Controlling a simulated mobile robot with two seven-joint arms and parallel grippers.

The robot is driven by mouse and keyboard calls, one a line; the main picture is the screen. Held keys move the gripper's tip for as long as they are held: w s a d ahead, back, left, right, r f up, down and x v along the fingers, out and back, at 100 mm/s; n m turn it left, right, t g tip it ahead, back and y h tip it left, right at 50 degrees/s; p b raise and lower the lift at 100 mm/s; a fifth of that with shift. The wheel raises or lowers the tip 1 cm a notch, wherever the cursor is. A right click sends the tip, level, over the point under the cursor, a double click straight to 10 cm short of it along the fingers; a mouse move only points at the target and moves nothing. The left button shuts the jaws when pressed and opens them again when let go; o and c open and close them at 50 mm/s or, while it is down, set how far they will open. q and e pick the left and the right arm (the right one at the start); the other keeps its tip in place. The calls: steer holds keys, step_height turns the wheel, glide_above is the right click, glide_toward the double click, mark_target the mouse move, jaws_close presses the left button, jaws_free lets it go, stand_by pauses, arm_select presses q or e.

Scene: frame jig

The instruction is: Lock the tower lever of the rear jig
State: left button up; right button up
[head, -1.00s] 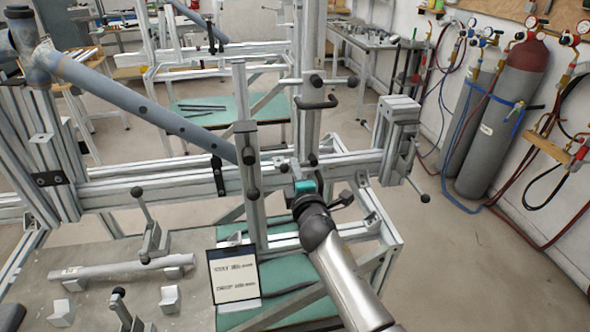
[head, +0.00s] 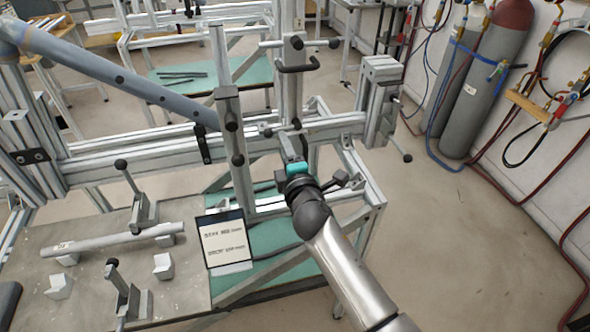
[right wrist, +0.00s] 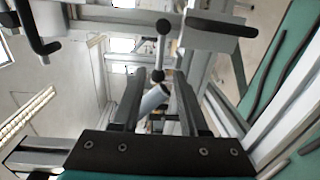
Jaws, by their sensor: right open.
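The tower of the jig (head: 290,92) is an upright metal profile right of the middle in the head view. It carries a black bar handle (head: 298,67) and dark ball knobs. My right gripper (head: 291,145) is in front of the tower's lower part, near a black knob (head: 297,124). In the right wrist view my right gripper (right wrist: 158,98) is open, with its two dark fingers apart. A lever with a rod and black ball ends (right wrist: 162,48) shows between and beyond the fingers. I cannot tell if they touch it. My left gripper is not identifiable in view.
A blue-grey tube (head: 110,78) slopes across the jig at left. The near plate holds a pale tube (head: 100,243), clamps (head: 125,290) and small blocks. A sign (head: 225,240) stands in front. Gas cylinders (head: 480,80) line the right wall. Floor at right is clear.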

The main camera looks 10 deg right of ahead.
steer(key=s, duration=0.9)
steer(key=shift+s+d+r, duration=0.15)
steer(key=shift+s+r, duration=0.15)
steer(key=shift+f, duration=0.15)
steer(key=s+d+f+m+g+b, duration=0.1)
steer(key=s+f+m+g, duration=0.2)
steer(key=f, duration=0.8)
steer(key=s+d+f+m+g+b, duration=0.15)
steer(key=s+f, duration=0.35)
steer(key=f, duration=0.6)
steer(key=s+f+m+g+b, duration=0.1)
steer(key=s+f+m+g, duration=0.2)
steer(key=f, duration=0.8)
steer(key=s+d+f+m+g+b, duration=0.1)
steer(key=s+d+f+m+g, duration=0.1)
steer(key=s+f, duration=0.5)
steer(key=s+d+f+m+g+b, duration=0.1)
steer(key=s+f, duration=0.6)
steer(key=s, duration=0.7)
steer(key=s+d+f+m+g+b, duration=0.1)
steer(key=s+f+m+g, duration=0.4)
steer(key=s, duration=0.5)
step_height(320, 180, down, 2)
steer(key=shift+s+d+f+m+g+h+b, duration=0.1)
steer(key=shift+s+d+m+g+h+b, duration=0.25)
steer(key=shift+d, duration=0.55)
steer(key=shift+w, duration=0.1)
